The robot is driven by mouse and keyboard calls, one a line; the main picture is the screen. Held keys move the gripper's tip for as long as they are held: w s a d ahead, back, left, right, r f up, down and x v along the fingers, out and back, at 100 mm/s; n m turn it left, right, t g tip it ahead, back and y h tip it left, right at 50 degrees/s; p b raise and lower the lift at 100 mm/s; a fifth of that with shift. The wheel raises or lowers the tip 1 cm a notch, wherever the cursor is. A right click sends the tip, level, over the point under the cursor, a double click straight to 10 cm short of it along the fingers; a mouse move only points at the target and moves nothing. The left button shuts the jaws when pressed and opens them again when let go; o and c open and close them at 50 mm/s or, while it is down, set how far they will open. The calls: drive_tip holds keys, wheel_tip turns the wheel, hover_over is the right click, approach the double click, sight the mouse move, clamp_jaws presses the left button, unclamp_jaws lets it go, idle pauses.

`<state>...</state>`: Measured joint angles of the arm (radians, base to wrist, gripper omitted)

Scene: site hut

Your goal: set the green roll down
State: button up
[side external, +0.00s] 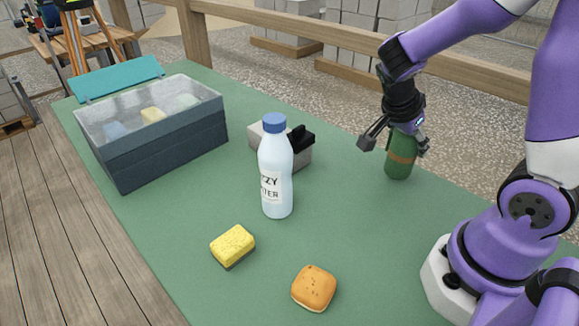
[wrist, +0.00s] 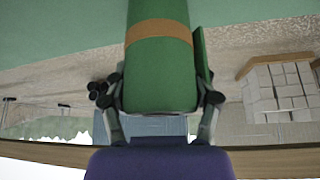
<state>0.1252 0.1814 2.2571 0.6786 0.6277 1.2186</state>
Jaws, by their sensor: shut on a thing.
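The green roll (side external: 399,167) with a brown band is upright at the far right part of the green table (side external: 190,230). My gripper (side external: 395,145) is shut on its upper part, with the fingers on either side. In the wrist view the roll (wrist: 160,60) fills the middle, between the fingertips (wrist: 162,97). Its lower end is cut off there. I cannot tell whether its base touches the table or hangs just above it.
A white bottle with a blue cap (side external: 276,175) stands mid-table, before a grey and black object (side external: 300,150). A yellow sponge (side external: 233,245) and a bun (side external: 314,288) lie in front. A dark bin (side external: 165,150) stands left. Table right of the bottle is clear.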

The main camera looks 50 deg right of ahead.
drive_tip(key=shift+f, duration=0.65)
drive_tip(key=o, duration=1.2)
drive_tip(key=shift+f, duration=0.15)
drive_tip(key=shift+o, duration=0.2)
drive_tip(key=v, duration=1.2)
drive_tip(key=s+a+r+n+t+y, duration=0.1)
drive_tip(key=a+n+t+y, duration=0.5)
drive_tip(key=n, duration=1.4)
drive_tip(key=shift+s+a+r+t, duration=0.4)
drive_tip(key=shift+s+a, duration=0.2)
drive_tip(key=shift+a, duration=1.35)
